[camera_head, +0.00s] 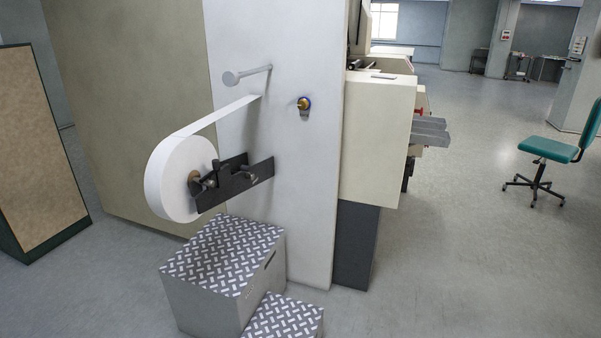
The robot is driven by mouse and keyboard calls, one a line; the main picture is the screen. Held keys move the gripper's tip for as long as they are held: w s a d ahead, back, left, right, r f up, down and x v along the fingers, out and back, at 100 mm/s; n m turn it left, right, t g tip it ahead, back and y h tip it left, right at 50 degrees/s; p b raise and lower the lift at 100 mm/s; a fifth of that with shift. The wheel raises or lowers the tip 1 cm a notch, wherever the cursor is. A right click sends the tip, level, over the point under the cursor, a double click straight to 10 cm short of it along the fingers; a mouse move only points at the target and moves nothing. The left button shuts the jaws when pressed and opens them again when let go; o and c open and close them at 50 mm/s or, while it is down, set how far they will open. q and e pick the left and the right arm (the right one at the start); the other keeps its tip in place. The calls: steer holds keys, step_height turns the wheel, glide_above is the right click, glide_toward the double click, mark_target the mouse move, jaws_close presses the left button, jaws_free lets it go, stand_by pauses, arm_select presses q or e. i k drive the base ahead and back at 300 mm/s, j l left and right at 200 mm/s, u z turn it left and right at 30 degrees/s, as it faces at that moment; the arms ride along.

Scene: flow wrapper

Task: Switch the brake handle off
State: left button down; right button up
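A black bracket (236,184) with dark levers and fittings holds the white film roll (168,180) at the panel's left. I cannot tell for sure which of these fittings is the brake handle, nor its position. Neither of my grippers is in view.
Patterned metal step boxes (225,252) stand on the floor below the roll. A brown board (35,150) stands at the left. A green chair (550,150) stands at the right. Grey trays (430,132) jut from the machine. The floor at front right is clear.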

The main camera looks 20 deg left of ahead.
mark_target(246, 168)
steer(key=i+j+z, duration=0.2)
steer(key=i+j, duration=0.15)
steer(key=j, duration=0.3)
steer(key=i+j+z, duration=0.2)
steer(key=i+j, duration=0.15)
steer(key=j, duration=0.35)
steer(key=i+j+z, duration=0.1)
steer(key=j, duration=0.25)
